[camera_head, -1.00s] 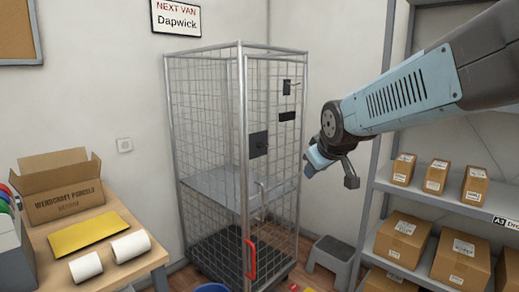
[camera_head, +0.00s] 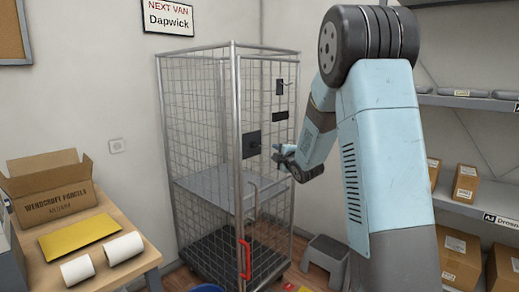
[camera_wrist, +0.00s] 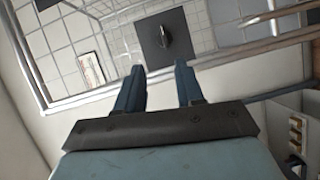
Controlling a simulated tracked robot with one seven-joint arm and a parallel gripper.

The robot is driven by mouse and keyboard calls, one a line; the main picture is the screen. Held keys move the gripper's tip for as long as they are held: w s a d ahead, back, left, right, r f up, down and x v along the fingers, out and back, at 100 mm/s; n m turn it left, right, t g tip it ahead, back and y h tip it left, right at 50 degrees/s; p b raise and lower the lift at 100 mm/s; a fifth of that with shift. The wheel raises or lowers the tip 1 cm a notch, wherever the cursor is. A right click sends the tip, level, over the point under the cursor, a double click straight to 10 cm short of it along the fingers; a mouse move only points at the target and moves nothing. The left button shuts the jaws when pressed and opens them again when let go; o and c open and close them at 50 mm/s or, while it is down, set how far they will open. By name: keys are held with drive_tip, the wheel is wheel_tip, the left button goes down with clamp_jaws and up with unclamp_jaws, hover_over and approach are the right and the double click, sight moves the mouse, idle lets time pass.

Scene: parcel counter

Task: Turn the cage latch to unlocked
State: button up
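The wire cage (camera_head: 205,130) stands against the wall corner in the head view. A dark square plate (camera_head: 251,143) with a small latch handle sits on its front right side at mid height. In the wrist view the plate (camera_wrist: 176,20) shows at the top, with the grey latch knob (camera_wrist: 165,37) on it. My gripper (camera_head: 278,152) is just right of the plate in the head view. In the wrist view my gripper (camera_wrist: 158,72) has its two blue fingers apart with nothing between them. The latch knob lies beyond the fingertips, apart from them.
A second latch-like fitting (camera_head: 280,87) and a dark label plate (camera_head: 280,116) are higher on the cage. A grey step stool (camera_head: 326,255) and parcel shelves (camera_head: 470,208) stand right; a packing table (camera_head: 150,250) stands left.

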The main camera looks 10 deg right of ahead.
sight(256, 145)
drive_tip(key=w+a+f+n, duration=0.1)
drive_tip(key=w+a, duration=0.1)
drive_tip(key=w, duration=0.5)
drive_tip(key=w+a+f+n+y, duration=0.1)
drive_tip(key=w+a, duration=0.1)
drive_tip(key=w, duration=0.6)
drive_tip(key=shift+w, duration=0.1)
drive_tip(key=shift+c, duration=0.3)
clamp_jaws()
